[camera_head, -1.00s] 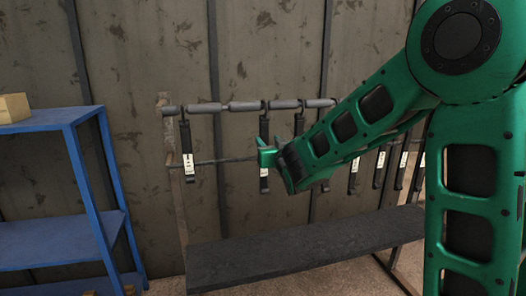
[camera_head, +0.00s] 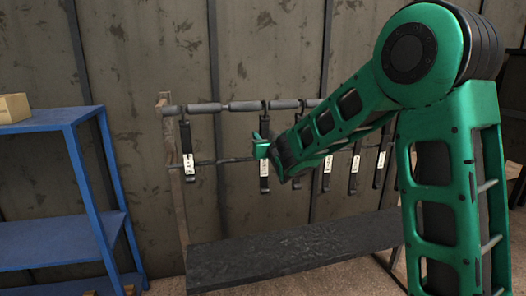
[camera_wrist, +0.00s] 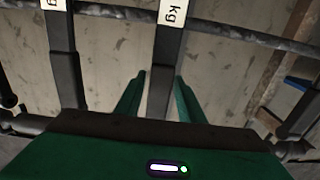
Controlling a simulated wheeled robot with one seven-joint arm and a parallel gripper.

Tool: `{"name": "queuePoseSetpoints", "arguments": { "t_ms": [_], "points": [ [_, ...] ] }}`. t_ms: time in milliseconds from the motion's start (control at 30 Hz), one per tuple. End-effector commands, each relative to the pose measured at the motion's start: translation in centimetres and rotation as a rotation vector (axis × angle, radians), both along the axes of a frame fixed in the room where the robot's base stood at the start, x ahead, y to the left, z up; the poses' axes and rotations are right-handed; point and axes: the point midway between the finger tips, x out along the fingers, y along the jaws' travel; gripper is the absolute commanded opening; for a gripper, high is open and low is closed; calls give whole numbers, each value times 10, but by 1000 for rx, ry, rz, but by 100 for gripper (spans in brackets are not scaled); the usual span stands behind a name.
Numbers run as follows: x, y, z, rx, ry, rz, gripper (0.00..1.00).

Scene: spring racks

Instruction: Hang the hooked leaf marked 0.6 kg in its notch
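My gripper (camera_head: 262,147) is at the second dark hooked leaf (camera_head: 264,184) from the left on the rack. This leaf hangs from the upper rail and has a white label low on it. In the wrist view the leaf (camera_wrist: 165,75) stands between my two fingers (camera_wrist: 158,98), which are apart with a gap visible beside it. Its label shows only "kg"; the number is cut off. Another leaf (camera_wrist: 66,80) hangs to its left there, its label also cut off. The 0.6 kg mark is not readable in either view.
The rack's upper rail (camera_head: 205,108) has grey rollers, with a thin lower bar (camera_head: 220,161) below. Another leaf (camera_head: 187,140) hangs at the far left, and several hang right of my gripper. A dark bench board (camera_head: 290,250) lies below. A blue shelf (camera_head: 55,122) stands left.

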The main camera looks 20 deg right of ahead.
Motion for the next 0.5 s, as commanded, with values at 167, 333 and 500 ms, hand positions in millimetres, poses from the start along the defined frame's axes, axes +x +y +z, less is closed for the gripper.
{"name": "queuePoseSetpoints", "arguments": {
  "t_ms": [167, 333, 500],
  "points": [
    [0, 0, 0, 0, 0, 0, 0],
    [0, 0, 0, 0, 0, 0, 0],
    [0, -1, 2, 0, -4, -1, 0]
  ]
}}
